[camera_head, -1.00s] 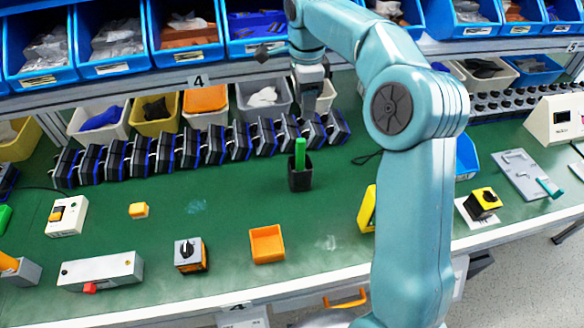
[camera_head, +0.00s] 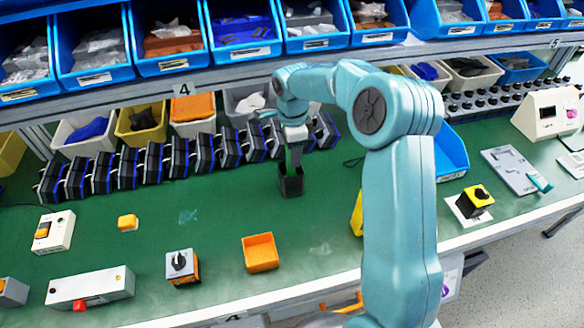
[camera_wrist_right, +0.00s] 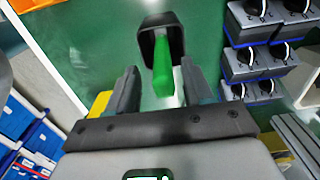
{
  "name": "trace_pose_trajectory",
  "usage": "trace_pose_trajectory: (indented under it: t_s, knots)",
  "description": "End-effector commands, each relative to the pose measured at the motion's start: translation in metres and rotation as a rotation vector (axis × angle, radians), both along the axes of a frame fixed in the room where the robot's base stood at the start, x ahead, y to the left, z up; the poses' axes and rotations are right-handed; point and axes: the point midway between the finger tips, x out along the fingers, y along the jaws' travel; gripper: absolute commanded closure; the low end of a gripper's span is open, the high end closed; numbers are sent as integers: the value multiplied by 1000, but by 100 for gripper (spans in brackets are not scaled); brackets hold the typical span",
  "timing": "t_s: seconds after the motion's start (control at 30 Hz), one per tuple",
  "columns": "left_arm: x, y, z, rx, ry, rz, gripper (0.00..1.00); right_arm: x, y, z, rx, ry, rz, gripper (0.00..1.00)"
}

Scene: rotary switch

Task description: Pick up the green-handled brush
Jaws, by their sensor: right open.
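The green-handled brush (camera_wrist_right: 162,76) stands handle up in a black cup (camera_head: 291,184) on the green table. Its green handle (camera_head: 296,156) shows just above the cup in the head view; its lower part is hidden inside the cup. My right gripper (camera_head: 294,147) is directly above the cup, pointing down. In the right wrist view its two dark fingers (camera_wrist_right: 157,90) are open, one on each side of the handle, and I see gaps between them and it. My left gripper is not in view.
Black switch units (camera_head: 182,160) stand in a row behind the cup. An orange tray (camera_head: 260,252) and a rotary switch box (camera_head: 181,266) are nearer the front edge. Blue bins (camera_head: 241,30) fill the shelf above.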

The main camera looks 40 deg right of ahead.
Motion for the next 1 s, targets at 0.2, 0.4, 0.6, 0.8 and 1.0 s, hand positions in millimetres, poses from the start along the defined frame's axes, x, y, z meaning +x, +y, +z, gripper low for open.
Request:
trace_pose_trajectory:
  t_s: [0.2,0.4,0.6,0.8,1.0]
  knots:
    - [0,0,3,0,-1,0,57,2,0,-20,0,0,0,49]
    - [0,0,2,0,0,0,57,2,0,-21,0,0,0,52]
    - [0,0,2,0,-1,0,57,2,0,-21,0,0,0,100]
    - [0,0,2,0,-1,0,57,2,0,-21,0,1,0,100]
    - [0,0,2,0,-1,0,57,2,0,-12,-1,-2,0,100]
